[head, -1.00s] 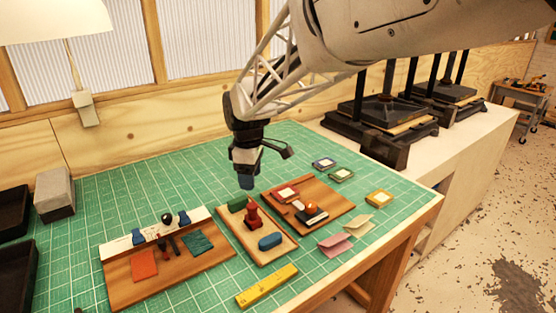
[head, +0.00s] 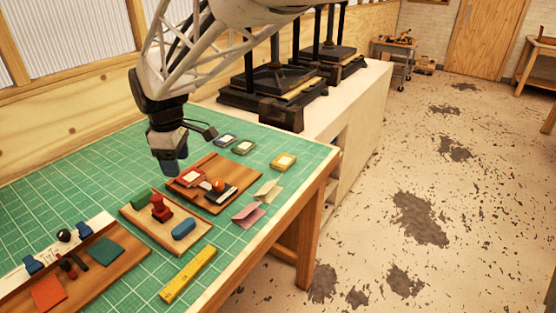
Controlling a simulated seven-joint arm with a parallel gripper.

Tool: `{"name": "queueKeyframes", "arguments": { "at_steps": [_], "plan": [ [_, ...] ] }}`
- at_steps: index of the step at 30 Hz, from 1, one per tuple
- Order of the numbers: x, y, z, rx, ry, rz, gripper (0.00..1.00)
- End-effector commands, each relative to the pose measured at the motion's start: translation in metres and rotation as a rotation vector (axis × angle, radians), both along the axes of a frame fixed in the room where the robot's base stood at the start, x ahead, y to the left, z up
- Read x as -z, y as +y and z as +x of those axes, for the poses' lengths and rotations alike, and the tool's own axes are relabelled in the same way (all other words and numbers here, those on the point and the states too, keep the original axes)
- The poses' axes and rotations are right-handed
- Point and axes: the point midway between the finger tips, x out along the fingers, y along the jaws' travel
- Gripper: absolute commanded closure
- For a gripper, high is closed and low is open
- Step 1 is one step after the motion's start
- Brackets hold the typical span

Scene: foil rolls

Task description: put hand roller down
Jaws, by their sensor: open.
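My gripper (head: 172,168) hangs pointing down above the green mat, just behind a small board with a red stamp-like piece (head: 160,207). Its jaws are open and I see nothing held in them; the tips are small and dark bluish. I cannot tell for certain which item is the hand roller. Dark-handled tools (head: 70,264) lie on the left wooden board (head: 97,281), by a white strip with blue supports (head: 84,229) and a black ball (head: 64,235). A dark block with a pale edge (head: 222,193) lies on the right wooden board (head: 240,174).
The small board also bears a blue piece (head: 184,228) and a green one (head: 140,198). Black presses (head: 270,85) stand on a counter behind.

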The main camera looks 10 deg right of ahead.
Motion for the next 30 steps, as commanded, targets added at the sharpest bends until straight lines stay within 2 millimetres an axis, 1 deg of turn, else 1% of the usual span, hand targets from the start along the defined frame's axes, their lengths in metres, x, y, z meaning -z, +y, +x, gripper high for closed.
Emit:
{"name": "queueKeyframes", "arguments": {
  "at_steps": [1, 6, 11, 12, 15, 20, 24, 27, 30],
  "plan": [
    [-0.006, -0.020, -0.008, 0.056, -0.008, 0.006, 0.40],
    [-0.017, -0.080, -0.037, 0.256, -0.031, 0.023, 0.40],
    [-0.024, -0.131, -0.069, 0.445, -0.056, 0.043, 0.40],
    [-0.025, -0.143, -0.078, 0.493, -0.061, 0.048, 0.40],
    [-0.026, -0.171, -0.102, 0.610, -0.075, 0.061, 0.40],
    [-0.023, -0.211, -0.141, 0.798, -0.099, 0.083, 0.40],
    [-0.017, -0.242, -0.178, 0.963, -0.120, 0.105, 0.40],
    [-0.011, -0.260, -0.203, 1.076, -0.133, 0.119, 0.40],
    [-0.004, -0.274, -0.226, 1.177, -0.146, 0.133, 0.40]
  ]
}}
